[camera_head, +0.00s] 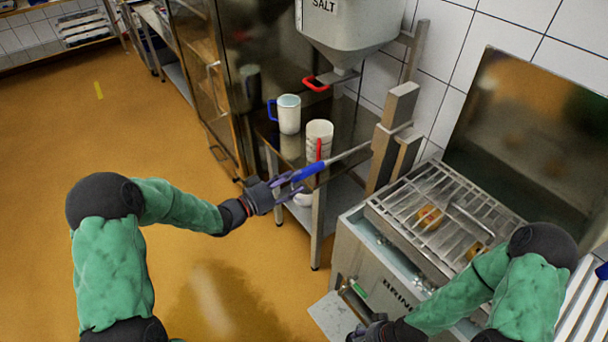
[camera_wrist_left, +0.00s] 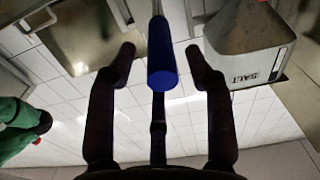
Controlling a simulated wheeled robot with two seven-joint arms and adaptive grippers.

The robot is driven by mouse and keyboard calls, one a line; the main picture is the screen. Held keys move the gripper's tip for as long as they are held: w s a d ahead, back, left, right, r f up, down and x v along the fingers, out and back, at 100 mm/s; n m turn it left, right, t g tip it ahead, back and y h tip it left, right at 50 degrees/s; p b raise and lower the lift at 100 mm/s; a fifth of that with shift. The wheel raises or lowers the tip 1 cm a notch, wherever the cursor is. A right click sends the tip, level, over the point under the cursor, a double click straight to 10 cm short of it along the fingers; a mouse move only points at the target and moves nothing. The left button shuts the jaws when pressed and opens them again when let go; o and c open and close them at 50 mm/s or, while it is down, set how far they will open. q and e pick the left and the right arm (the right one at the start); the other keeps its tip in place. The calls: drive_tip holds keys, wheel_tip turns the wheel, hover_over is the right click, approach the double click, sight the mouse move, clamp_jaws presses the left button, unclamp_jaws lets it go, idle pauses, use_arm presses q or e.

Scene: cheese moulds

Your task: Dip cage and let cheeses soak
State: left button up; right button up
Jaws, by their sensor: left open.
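The metal cage (camera_head: 465,200) sits at the top of the brine tank (camera_head: 372,262). Two orange-yellow cheeses, one at the middle (camera_head: 430,217) and one near my right arm, show through its bars. A lever with a blue handle (camera_head: 309,172) sticks out left from the post (camera_head: 392,135) beside the tank. My left gripper (camera_head: 290,186) is open at the free end of this handle. In the left wrist view the blue handle (camera_wrist_left: 162,60) lies between the spread fingers, with gaps on both sides. My right gripper (camera_head: 372,331) is low by the tank front, partly cut off.
A steel table (camera_head: 318,225) holds a white jug with a blue handle (camera_head: 289,114) and a white container (camera_head: 319,138). A salt hopper (camera_head: 350,28) with a red handle hangs above. A dark panel (camera_head: 530,120) stands behind the cage. Open floor lies left.

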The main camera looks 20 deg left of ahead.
sight(304, 173)
use_arm(q)
drive_tip(key=shift+b+x, duration=0.35)
drive_tip(key=shift+x, duration=1.95)
clamp_jaws()
